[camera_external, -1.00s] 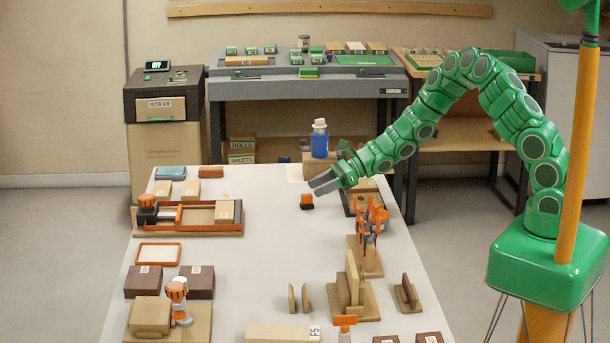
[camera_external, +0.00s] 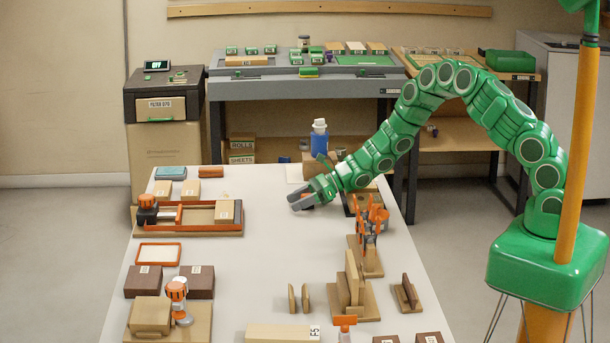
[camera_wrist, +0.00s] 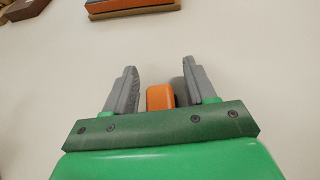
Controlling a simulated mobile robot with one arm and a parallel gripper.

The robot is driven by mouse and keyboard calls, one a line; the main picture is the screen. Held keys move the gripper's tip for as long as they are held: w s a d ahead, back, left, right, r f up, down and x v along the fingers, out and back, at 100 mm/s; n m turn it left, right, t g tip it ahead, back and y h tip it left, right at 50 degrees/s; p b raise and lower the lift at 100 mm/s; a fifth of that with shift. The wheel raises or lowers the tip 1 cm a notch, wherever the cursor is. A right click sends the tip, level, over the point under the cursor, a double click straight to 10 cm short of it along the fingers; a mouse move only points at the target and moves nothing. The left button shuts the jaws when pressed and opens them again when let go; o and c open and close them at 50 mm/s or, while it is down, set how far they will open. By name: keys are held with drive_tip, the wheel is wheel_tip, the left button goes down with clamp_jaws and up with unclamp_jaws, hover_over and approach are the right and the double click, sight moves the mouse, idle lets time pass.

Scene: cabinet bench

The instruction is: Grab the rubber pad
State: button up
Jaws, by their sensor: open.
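A small block with an orange top (camera_wrist: 160,98) and a dark side sits on the white table between the fingers of my gripper (camera_wrist: 160,70) in the wrist view. It is probably the rubber pad, but its material cannot be told. The fingers are open, with a gap on the left of the block; the right finger is close to it, and contact cannot be told. In the external view my gripper (camera_external: 299,202) is low over the table and mostly hides the block.
A blue bottle (camera_external: 319,143) stands behind my gripper. An orange clamp-like fixture (camera_external: 371,220) stands to its right and nearer the camera. A wooden tray with orange rails (camera_external: 190,234) lies to the left. The table (camera_external: 262,262) is clear in the middle.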

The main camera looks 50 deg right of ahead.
drive_tip(key=shift+c, duration=0.3)
clamp_jaws()
drive_tip(key=shift+r, duration=0.15)
drive_tip(key=shift+r, duration=0.65)
drive_tip(key=s+d+r, duration=0.3)
drive_tip(key=s+r, duration=0.8)
drive_tip(key=s, duration=0.2)
drive_tip(key=shift+s+d+r, duration=0.2)
drive_tip(key=shift+s+d, duration=0.05)
